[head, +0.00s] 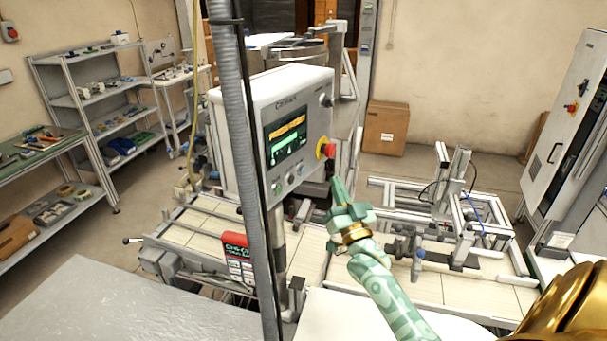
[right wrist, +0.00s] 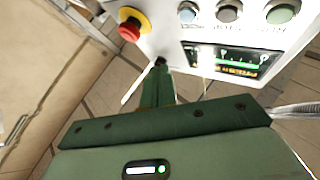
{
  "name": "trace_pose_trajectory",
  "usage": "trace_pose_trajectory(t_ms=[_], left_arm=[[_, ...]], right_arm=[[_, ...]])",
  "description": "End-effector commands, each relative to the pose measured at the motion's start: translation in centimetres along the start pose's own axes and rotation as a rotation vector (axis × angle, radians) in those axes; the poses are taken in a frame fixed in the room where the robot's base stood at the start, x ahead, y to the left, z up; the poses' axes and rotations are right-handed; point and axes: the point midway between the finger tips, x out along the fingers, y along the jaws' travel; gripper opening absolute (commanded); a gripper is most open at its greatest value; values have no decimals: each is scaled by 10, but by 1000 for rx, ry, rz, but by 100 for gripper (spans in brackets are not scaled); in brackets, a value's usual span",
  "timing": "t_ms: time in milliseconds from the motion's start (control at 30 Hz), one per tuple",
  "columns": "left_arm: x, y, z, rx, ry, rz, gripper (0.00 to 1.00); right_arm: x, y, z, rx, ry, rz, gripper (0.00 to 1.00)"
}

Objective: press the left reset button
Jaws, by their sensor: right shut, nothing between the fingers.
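The grey control box (head: 250,120) stands on a post at centre, with a lit screen (head: 287,136) on its front. Below the screen is a row of round buttons: a greenish left button (head: 278,187), a dark middle one (head: 290,179) and a bluish right one (head: 301,170). The right wrist view sees the panel upside down, with the greenish button (right wrist: 281,12) at top right. My right gripper (head: 337,184) is shut and empty, right of the buttons and apart from them; its fingers also show in the right wrist view (right wrist: 158,75). My left gripper is out of view.
A red emergency knob on a yellow base (head: 328,150) sticks out at the panel's right, just above my right gripper. A grey vertical hose (head: 236,150) crosses before the box. A conveyor (head: 205,231) and metal frames (head: 450,205) stand below and to the right.

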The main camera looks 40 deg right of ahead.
Motion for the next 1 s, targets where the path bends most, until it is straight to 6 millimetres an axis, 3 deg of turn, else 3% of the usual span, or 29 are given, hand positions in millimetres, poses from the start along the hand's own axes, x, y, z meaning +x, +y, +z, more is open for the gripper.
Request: trace_pose_trajectory(t_ms=[200,433,1000], left_arm=[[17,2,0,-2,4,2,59],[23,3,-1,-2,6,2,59],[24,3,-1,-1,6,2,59]], right_arm=[[21,-16,18,1,1,0,0],[37,-27,28,0,0,0,0],[42,-30,30,0,-1,0,0]])
